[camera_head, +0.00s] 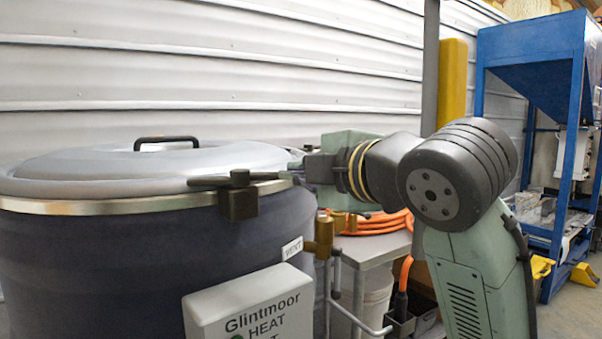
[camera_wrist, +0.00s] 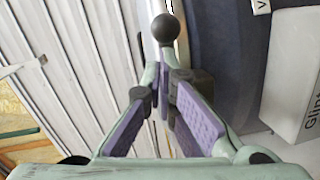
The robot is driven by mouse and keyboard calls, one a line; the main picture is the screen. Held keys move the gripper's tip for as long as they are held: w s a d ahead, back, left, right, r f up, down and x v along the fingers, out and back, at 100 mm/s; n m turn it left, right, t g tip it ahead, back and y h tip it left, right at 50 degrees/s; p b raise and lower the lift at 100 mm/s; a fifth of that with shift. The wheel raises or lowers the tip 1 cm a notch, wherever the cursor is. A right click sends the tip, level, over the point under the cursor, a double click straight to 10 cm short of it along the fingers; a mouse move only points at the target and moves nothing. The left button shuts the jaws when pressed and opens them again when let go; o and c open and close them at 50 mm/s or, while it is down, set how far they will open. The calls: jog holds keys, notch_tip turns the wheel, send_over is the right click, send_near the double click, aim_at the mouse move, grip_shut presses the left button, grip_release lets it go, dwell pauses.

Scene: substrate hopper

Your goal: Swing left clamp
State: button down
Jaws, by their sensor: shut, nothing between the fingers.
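A dark clamp (camera_head: 238,203) sits on the metal rim of a large drum-like vessel (camera_head: 130,255) with a grey lid (camera_head: 150,165). Its lever lies roughly level across the rim, running left and right of the block. My gripper (camera_head: 297,172) is at the rim just right of the clamp, near the lever's right end. In the wrist view my gripper (camera_wrist: 163,75) has its purple-padded fingers together, with nothing seen between them. A dark round knob (camera_wrist: 165,28) is just beyond the fingertips. I cannot tell whether they touch it.
A white Glintmoor heat box (camera_head: 250,305) stands in front of the vessel, below the clamp. A brass valve (camera_head: 322,238) and a cart with an orange hose (camera_head: 375,224) are below my arm. A blue hopper frame (camera_head: 575,130) stands at right. A corrugated wall (camera_head: 220,60) is behind.

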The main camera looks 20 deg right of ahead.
jog(key=shift+w+d, duration=0.3)
jog(key=shift+w, duration=0.35)
jog(key=shift+w+d, duration=0.25)
jog(key=shift+w, duration=0.4)
jog(key=shift+w+d, duration=0.3)
jog(key=shift+w, duration=0.55)
